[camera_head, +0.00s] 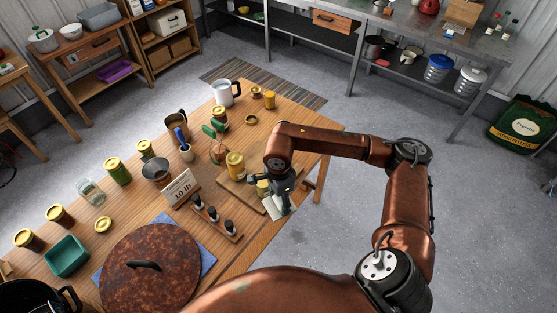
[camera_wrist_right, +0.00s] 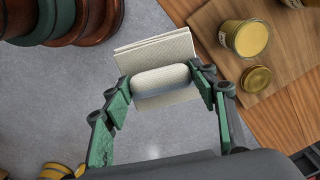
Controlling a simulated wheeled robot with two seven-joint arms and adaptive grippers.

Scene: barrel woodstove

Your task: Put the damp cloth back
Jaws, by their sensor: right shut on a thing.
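The damp cloth is a pale, folded, layered piece (camera_wrist_right: 158,50) in the wrist view, and its white edge also shows in the head view (camera_head: 278,208). My right gripper (camera_wrist_right: 162,84) has its green-padded fingers shut around the cloth's rolled middle. In the head view my right gripper (camera_head: 276,193) is at the table's right edge, beside the cutting board (camera_head: 232,186). In the wrist view grey floor lies behind the cloth. My left gripper is in neither view.
The wooden table (camera_head: 253,239) holds an open-looking jar (camera_wrist_right: 243,38) and a loose yellow lid (camera_wrist_right: 256,79) on the board.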

